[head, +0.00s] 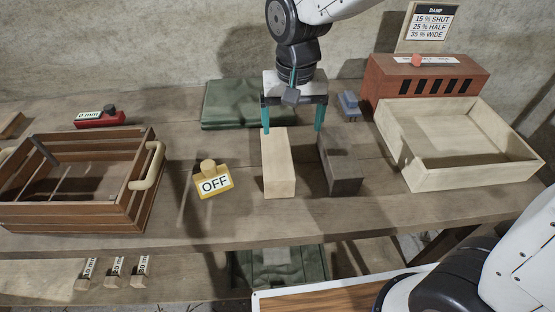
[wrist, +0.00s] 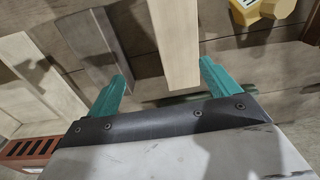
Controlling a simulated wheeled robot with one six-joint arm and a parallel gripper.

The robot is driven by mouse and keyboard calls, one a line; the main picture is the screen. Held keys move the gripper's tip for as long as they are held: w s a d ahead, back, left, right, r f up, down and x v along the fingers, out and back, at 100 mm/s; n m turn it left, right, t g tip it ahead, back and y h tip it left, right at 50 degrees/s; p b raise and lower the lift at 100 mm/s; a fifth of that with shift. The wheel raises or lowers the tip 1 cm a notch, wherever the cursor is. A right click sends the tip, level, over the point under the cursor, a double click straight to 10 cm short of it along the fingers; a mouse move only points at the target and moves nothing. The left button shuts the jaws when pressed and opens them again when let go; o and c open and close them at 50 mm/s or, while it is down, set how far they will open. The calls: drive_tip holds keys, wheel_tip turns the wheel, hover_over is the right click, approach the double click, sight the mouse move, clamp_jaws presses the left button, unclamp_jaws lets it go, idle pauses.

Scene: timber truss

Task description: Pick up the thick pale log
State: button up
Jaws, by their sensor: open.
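The thick pale log (head: 278,158) is a square-cut light block lying on the bench, its long side running away from my body. A dark grey-brown log (head: 340,165) lies apart to its right. My gripper (head: 292,130) is open and empty, pointing down near the far end of the pale log. In the wrist view, the pale log (wrist: 172,45) shows between the teal fingers (wrist: 163,72), nearer the right one. The dark log (wrist: 95,50) lies beyond the left finger. I cannot tell exactly how high the fingertips are above the bench.
A slatted wooden crate (head: 128,200) stands left and a yellow OFF block (head: 213,184) left of the pale log. A pale tray (head: 455,180) and a brick-red slotted box (head: 425,82) stand right. A green cloth (head: 228,105) and a small blue block (head: 348,104) lie behind.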

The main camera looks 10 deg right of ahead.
sight(276, 151)
drive_tip(key=a+f, duration=0.1)
drive_tip(key=w+a+f, duration=0.1)
drive_tip(key=a+f, duration=0.1)
drive_tip(key=shift+w+a, duration=0.1)
drive_tip(key=shift+a, duration=0.05)
drive_tip(key=f, duration=0.7)
drive_tip(key=shift+s+f, duration=0.15)
drive_tip(key=shift+s, duration=0.05)
drive_tip(key=c, duration=1.4)
